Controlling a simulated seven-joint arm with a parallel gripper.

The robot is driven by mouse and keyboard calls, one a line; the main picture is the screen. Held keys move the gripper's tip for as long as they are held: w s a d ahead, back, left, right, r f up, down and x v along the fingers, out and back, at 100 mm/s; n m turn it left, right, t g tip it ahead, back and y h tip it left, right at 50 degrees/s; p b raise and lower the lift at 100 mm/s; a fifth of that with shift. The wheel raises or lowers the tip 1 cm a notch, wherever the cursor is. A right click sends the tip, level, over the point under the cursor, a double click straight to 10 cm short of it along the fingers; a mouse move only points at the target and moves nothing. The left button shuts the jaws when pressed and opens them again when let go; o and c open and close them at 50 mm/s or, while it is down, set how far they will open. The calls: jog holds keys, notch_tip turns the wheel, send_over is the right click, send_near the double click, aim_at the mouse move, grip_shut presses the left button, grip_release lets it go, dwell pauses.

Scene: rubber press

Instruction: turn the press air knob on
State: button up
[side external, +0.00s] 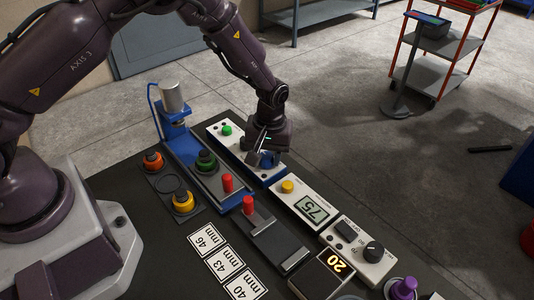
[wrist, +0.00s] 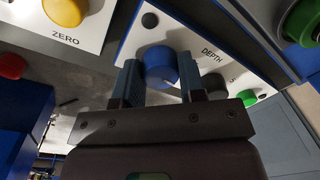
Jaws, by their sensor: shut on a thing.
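A blue knob (wrist: 160,66) stands on a white panel (wrist: 212,68) on which the word DEPTH can be read. My gripper (wrist: 160,78) is shut on this knob, one finger on each side of it. In the side view my gripper (side external: 262,156) points down at the far end of the bench, and the blue knob (side external: 268,160) shows partly behind the fingers. A green button (side external: 226,130) is on the same panel; it also shows in the wrist view (wrist: 247,97). I cannot read a label for the knob or tell its turn angle.
A blue press (side external: 178,135) with a grey cylinder stands left of my gripper. A black knob (side external: 374,251) is on a white box at the right. Orange, green and yellow-topped parts are close by.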

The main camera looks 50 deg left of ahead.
aim_at(268, 158)
jog(key=m, duration=0.5)
jog(key=shift+m, duration=0.3)
jog(key=m, duration=0.4)
jog(key=shift+m+t, duration=0.3)
jog(key=shift+m, duration=0.1)
jog(key=shift+s, duration=0.1)
jog(key=o, duration=0.9)
jog(key=r, duration=1.3)
jog(key=shift+d, duration=0.4)
